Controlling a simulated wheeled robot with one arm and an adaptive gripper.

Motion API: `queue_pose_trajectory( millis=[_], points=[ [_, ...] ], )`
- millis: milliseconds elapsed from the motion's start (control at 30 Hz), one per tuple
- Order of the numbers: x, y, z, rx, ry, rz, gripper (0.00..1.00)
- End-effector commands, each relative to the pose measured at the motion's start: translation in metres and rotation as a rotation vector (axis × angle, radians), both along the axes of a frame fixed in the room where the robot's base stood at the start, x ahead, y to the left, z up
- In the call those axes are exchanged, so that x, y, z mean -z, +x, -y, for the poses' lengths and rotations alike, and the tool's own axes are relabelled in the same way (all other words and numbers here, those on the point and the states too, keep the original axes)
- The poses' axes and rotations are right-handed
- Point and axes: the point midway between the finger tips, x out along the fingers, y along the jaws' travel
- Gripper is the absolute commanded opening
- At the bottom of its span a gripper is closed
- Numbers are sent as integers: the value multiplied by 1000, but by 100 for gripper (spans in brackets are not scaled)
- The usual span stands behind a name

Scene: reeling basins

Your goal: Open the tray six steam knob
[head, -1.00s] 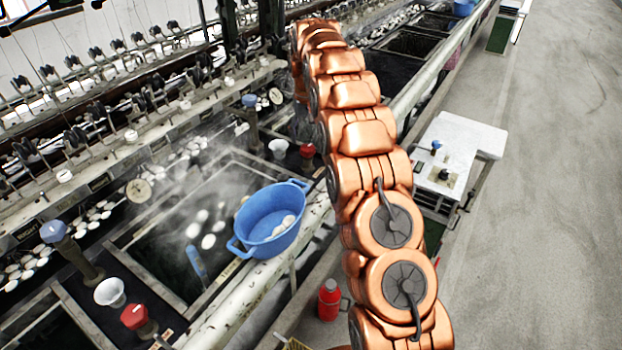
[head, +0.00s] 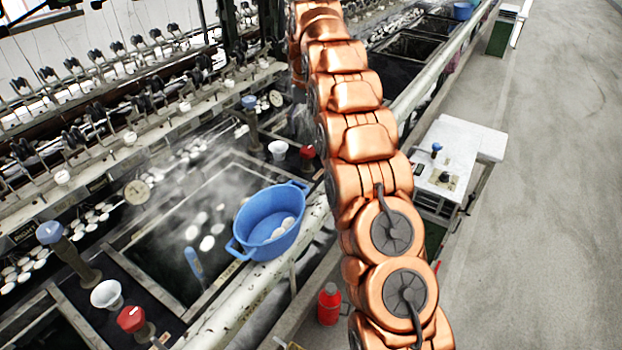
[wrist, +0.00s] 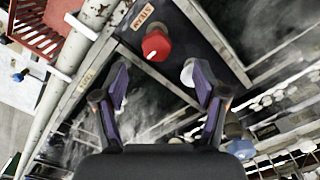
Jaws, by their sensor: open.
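A red knob (wrist: 156,43) shows in the wrist view, ahead of my gripper (wrist: 160,82) and above the gap between its fingers. My gripper is open, with nothing between its purple-padded fingers, and looks apart from the knob. A white cup (wrist: 189,73) stands beside that knob, near the right fingertip. In the head view one red knob (head: 131,318) is at the near left and another (head: 307,153) is just left of my arm. My gripper is not visible there. I cannot tell from the frames which knob belongs to tray six.
A blue basin (head: 268,222) sits at the tray edge by the pale front rail (head: 225,316). A blue-topped post (head: 50,233) stands at the left. A blue knob (wrist: 240,147) is near my right finger. A white table (head: 455,150) stands right; the floor beyond is clear.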

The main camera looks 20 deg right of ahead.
Motion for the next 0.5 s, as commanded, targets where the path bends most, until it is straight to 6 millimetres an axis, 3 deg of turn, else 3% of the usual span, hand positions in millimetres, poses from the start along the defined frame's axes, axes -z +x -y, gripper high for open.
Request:
queue_pose_trajectory(
  millis=[500],
  points=[
    [-19, -39, -23, -22, 3, -17, 71]
  ],
)
